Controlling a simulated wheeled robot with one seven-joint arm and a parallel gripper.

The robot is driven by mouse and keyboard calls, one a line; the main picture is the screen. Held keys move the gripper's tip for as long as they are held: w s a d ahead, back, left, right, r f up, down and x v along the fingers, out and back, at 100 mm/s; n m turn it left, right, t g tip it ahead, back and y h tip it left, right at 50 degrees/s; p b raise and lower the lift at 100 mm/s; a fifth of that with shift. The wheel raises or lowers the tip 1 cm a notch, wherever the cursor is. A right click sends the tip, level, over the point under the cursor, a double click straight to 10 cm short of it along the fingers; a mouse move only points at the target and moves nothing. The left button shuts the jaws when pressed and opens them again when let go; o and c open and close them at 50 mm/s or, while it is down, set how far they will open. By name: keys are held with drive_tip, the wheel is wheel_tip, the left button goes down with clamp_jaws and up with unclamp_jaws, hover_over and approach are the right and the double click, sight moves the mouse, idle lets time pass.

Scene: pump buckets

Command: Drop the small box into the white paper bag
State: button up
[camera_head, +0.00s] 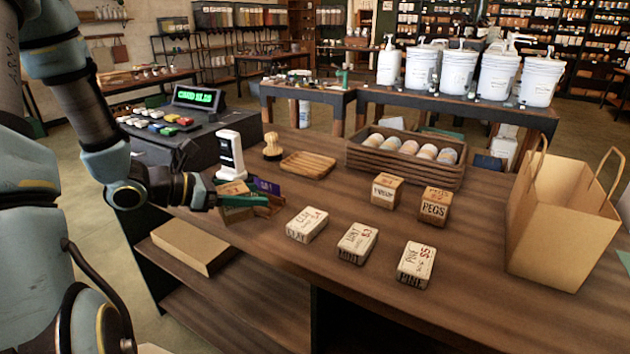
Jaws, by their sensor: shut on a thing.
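My gripper (245,201) is at the left end of the wooden counter, shut on a small brown box (233,188) with dark marks on top. The green fingers cover part of this box, and I cannot tell whether it touches the counter. A large paper bag (555,225) with two upright handles stands at the right end of the counter, far from my gripper. It looks tan brown, not white. Its open top faces up. A white shape (625,207) is cut off at the right edge; I cannot tell what it is.
Labelled boxes lie mid-counter: clay (307,225), a second pale one (357,243), pine (416,265), pegs (435,205) and another brown one (387,190).

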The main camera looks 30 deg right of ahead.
drive_tip(key=w+a+f+n+t+y, duration=0.2)
drive_tip(key=w+a+n+t+y, duration=0.1)
drive_tip(key=a, duration=0.7)
drive_tip(key=w+a+f+n+t+y, duration=0.2)
drive_tip(key=w+a+n+t+y, duration=0.1)
drive_tip(key=a, duration=0.7)
drive_tip(key=w+a+f+n+t+y, duration=0.1)
drive_tip(key=w+a+n+t+y, duration=0.2)
drive_tip(key=a, duration=0.7)
drive_tip(key=w+n+t, duration=0.2)
drive_tip(key=n+t, duration=0.1)
drive_tip(key=n, duration=0.1)
drive_tip(key=shift+w+a+f+n+y, duration=0.3)
drive_tip(key=shift+a+f+n+y, duration=0.05)
drive_tip(key=shift+f+n+y, duration=0.05)
drive_tip(key=shift+d, duration=0.1)
